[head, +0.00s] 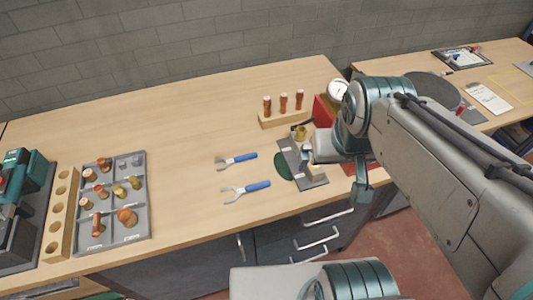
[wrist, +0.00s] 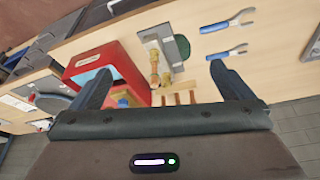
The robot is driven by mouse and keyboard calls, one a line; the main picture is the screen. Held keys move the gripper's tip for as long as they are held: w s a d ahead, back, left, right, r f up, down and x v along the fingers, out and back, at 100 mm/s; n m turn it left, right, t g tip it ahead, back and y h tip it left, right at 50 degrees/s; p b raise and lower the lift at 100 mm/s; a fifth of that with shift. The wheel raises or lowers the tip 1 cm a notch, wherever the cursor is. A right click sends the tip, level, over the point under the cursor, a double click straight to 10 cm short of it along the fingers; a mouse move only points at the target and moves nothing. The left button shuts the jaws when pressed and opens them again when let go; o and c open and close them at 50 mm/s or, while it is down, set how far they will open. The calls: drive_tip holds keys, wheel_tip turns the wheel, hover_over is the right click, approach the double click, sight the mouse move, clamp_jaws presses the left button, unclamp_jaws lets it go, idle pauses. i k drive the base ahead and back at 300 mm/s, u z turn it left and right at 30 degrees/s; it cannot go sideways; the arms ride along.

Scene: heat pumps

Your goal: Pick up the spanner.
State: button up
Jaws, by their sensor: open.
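Two spanners with blue handles and grey open jaws lie on the wooden workbench. In the head view the farther, smaller one (head: 237,160) lies above the nearer, larger one (head: 246,191), jaws to the left. Both also show at the upper right of the wrist view, one at the top (wrist: 228,20) and one below it (wrist: 226,53). My gripper (wrist: 160,76) is open and empty, to the right of both spanners in the head view, above the area of the red box and grey plate. My arm hides part of the bench there.
A grey plate with brass fittings (head: 296,165) lies right of the spanners. Behind it stand a wooden block with copper pieces (head: 283,118), a red box (head: 324,110) and a gauge (head: 339,90). A grey compartment tray (head: 139,214) is at left. Bench around the spanners is clear.

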sight(228, 162)
drive_tip(key=k, duration=0.5)
drive_tip(key=z, duration=1)
drive_tip(key=i, duration=0.75)
drive_tip(key=u, duration=2.1)
